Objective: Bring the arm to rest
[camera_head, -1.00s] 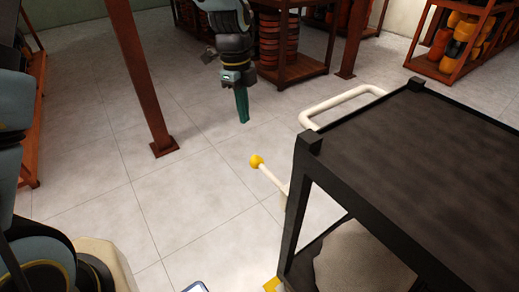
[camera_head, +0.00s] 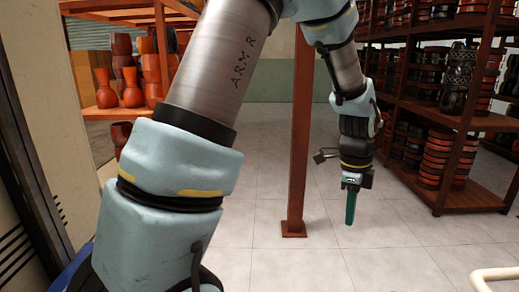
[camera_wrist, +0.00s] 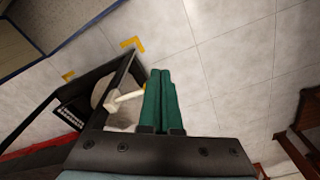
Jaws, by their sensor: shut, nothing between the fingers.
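My gripper (camera_head: 350,208) hangs at the end of my bent arm in the head view, pointing down over the tiled floor. Its green fingers are together with nothing between them. In the wrist view the shut fingers (camera_wrist: 161,102) show side by side, pointing away from the camera over the floor. My arm's pale blue and grey links fill the left and middle of the head view. A black cart (camera_wrist: 118,78) stands left of the fingers in the wrist view, with a white lever (camera_wrist: 124,97) beside them. I cannot tell how far the lever is from the fingers.
A rust-red post (camera_head: 299,140) stands left of my gripper. A cream handle (camera_head: 497,274) shows at the lower right. The floor (camera_head: 330,265) below is clear.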

